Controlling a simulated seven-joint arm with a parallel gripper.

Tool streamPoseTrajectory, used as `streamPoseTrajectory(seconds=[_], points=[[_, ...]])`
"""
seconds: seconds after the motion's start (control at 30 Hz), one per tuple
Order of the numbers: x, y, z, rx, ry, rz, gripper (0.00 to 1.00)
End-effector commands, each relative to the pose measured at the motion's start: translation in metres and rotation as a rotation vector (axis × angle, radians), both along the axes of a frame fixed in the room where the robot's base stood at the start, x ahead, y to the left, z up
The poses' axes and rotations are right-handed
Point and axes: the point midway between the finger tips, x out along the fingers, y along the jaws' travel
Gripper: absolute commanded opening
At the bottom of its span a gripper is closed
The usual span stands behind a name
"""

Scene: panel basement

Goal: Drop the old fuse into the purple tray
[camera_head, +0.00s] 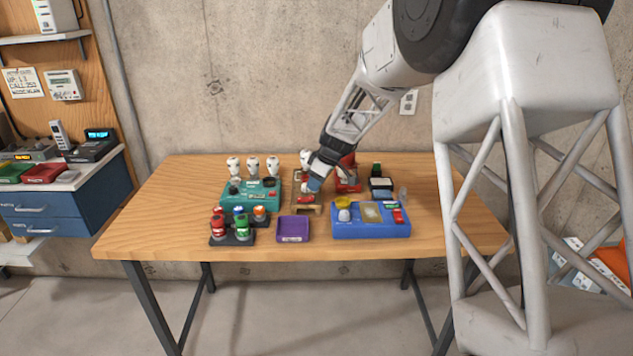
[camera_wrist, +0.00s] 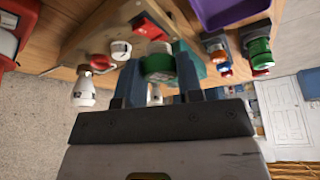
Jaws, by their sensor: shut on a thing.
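My gripper (camera_head: 313,186) is over the wooden stand (camera_head: 297,204) in the middle of the table. In the wrist view its two blue-grey fingers (camera_wrist: 157,78) are shut on a fuse with a green band (camera_wrist: 158,65) and a pale end. I cannot tell whether that fuse is clear of the stand. The fuse is hidden in the head view. The purple tray (camera_head: 292,239) lies in front of the stand, towards the table's front edge, and looks empty. It also shows at the top of the wrist view (camera_wrist: 232,14).
A teal box (camera_head: 262,190) and a black rack of coloured fuses (camera_head: 232,239) stand on the left. A blue box (camera_head: 371,230) is at right. Several white-topped pieces (camera_head: 253,165) stand behind. The front-left tabletop is clear.

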Motion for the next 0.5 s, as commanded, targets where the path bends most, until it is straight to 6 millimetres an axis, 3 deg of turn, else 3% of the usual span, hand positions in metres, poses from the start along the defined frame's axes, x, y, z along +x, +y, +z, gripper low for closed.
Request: streamPoseTrajectory(seconds=[0.33, 0.5], points=[[-0.001, 0.001, 0.0, 0.0, 0.0, 0.0, 0.11], [-0.013, 0.011, -0.003, 0.0, -0.001, 0.002, 0.11]])
